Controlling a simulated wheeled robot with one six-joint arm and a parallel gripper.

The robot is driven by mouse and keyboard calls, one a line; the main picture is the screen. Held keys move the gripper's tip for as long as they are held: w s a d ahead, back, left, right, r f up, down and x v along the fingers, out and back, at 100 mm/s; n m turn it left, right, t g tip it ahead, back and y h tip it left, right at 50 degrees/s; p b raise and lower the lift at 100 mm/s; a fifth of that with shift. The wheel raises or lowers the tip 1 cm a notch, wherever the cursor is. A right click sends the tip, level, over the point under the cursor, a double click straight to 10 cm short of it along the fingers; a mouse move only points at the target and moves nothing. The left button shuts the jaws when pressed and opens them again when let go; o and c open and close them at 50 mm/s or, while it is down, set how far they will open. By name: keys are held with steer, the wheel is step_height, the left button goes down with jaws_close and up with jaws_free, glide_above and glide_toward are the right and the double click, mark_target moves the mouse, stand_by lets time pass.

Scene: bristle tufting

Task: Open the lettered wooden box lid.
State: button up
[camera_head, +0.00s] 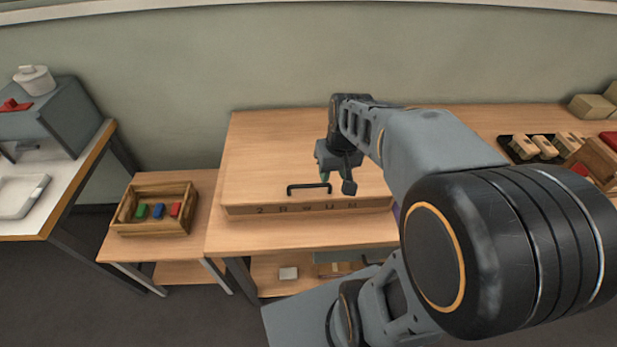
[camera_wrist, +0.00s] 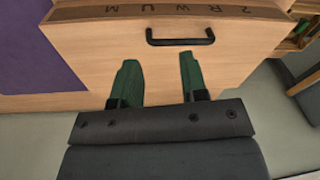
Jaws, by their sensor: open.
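The wooden box (camera_head: 310,208) sits on the wooden table, with the letters "2 R W U M" along its front face; the lettered face also shows in the wrist view (camera_wrist: 195,10). Its flat lid (camera_head: 258,165) looks closed and carries a black bar handle (camera_head: 308,188) near the front edge. In the wrist view the handle (camera_wrist: 180,41) lies beyond the fingertips. My gripper (camera_wrist: 158,60) has two green fingers spread apart with nothing between them. In the head view my gripper (camera_head: 334,172) hangs over the lid, right of the handle, partly hidden by my arm.
A wooden crate (camera_head: 122,224) with green, blue and red blocks stands on a lower table at the left. A black tray (camera_head: 507,151) with wooden pieces lies at the right. A purple surface (camera_wrist: 88,45) shows beside the box. A grey machine (camera_head: 85,115) stands far left.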

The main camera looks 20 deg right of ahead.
steer(key=w+d+f+n+g+y, duration=0.1)
steer(key=w+d+n+g+y, duration=0.1)
steer(key=w+d+n+y, duration=0.3)
steer(key=n, duration=1)
glide_above(310, 181)
steer(key=s+a, duration=0.1)
steer(key=s, duration=0.3)
steer(key=shift+h, duration=0.3)
steer(key=f, duration=0.9)
steer(key=shift+a+f, duration=0.2)
steer(key=shift+f, duration=0.05)
jaws_close()
